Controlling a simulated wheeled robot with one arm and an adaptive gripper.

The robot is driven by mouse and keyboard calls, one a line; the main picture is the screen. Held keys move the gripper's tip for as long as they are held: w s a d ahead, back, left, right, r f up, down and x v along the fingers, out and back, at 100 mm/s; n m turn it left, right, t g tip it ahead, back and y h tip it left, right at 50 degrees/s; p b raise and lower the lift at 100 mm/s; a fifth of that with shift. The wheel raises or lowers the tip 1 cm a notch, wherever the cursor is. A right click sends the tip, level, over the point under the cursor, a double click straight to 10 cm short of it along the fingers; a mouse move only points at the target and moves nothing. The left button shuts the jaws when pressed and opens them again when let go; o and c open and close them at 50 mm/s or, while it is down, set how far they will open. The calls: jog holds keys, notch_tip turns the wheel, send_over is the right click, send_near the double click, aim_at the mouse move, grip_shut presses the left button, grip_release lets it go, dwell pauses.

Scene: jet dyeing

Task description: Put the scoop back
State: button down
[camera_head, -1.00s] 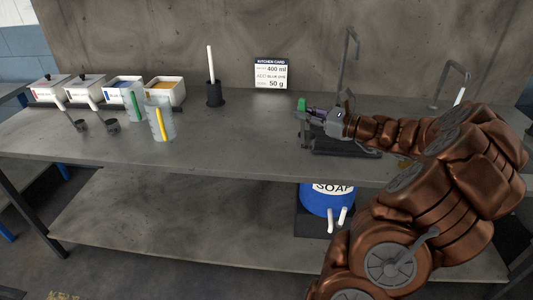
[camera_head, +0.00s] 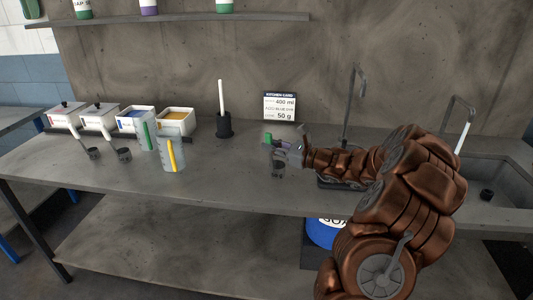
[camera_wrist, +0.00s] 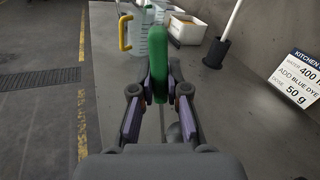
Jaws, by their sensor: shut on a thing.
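My gripper (camera_head: 283,143) is shut on the green handle of a scoop and holds it over the bench, left of a dark low device (camera_head: 335,183) that my arm partly covers. The scoop's dark cup (camera_head: 278,170) hangs below my gripper in the head view. In the wrist view the green handle (camera_wrist: 158,60) stands between the two purple-padded fingers (camera_wrist: 158,85). The cup is mostly hidden there. Two other scoops, a left one (camera_head: 93,153) and a right one (camera_head: 124,155), lean at the white bins with their cups on the bench.
Several white bins stand at the back left, including one with blue powder (camera_head: 133,117) and one with yellow (camera_head: 176,119). Two clear jugs (camera_head: 170,155) stand before them. A black holder with a white rod (camera_head: 224,124) and a card (camera_head: 280,106) are behind. The bench middle is clear.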

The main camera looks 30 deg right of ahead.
jog(key=shift+w+a, duration=0.15)
jog(key=shift+w, duration=0.1)
jog(key=shift+w+a+f+p, duration=0.1)
jog(key=shift+w+f+p, duration=0.15)
jog(key=shift+f, duration=0.35)
jog(key=shift+w+a+f+p, duration=0.1)
jog(key=shift+f+p, duration=0.25)
jog(key=shift+f, duration=1)
jog(key=c, duration=1.2)
grip_release()
